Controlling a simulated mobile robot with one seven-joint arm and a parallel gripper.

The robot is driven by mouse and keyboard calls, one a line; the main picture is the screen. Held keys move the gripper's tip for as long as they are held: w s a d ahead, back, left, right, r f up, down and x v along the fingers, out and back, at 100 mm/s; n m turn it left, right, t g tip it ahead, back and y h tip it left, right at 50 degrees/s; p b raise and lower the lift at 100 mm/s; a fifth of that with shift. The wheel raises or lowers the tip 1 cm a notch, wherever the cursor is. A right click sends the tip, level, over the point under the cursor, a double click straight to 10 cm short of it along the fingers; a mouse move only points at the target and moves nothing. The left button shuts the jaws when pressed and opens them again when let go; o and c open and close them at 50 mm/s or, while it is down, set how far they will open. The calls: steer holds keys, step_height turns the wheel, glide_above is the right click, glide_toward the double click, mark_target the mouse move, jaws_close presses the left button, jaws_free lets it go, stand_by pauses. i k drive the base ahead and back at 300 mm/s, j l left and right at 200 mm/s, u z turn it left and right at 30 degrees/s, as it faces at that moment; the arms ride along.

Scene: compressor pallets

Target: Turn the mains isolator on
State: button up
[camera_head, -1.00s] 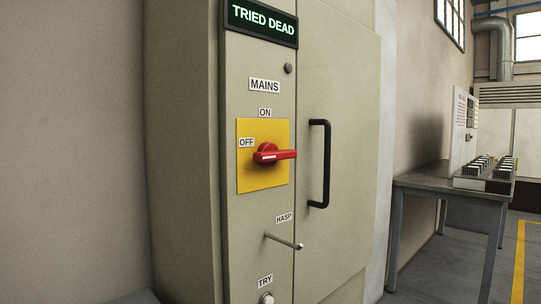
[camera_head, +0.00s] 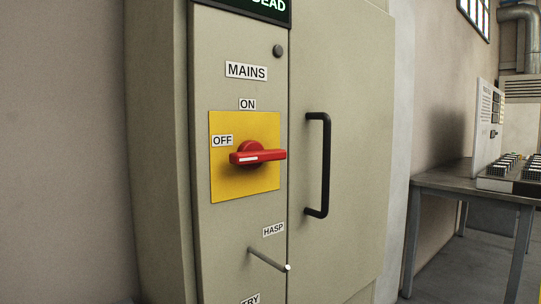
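The mains isolator is a red rotary handle (camera_head: 258,155) on a yellow plate (camera_head: 232,190), on the front of a beige cabinet. The handle lies horizontal, with its white marking at the left end, below and beside the OFF label (camera_head: 222,141). The ON label (camera_head: 247,104) sits above the plate, with the MAINS label (camera_head: 246,71) over it. My gripper is not in view.
A black door handle (camera_head: 322,165) stands out right of the isolator. A hasp rod (camera_head: 268,259) sticks out below it. A grey table (camera_head: 455,180) with a panel and small parts stands at the right.

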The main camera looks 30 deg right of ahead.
mark_target(250, 154)
steer(key=z, duration=0.8)
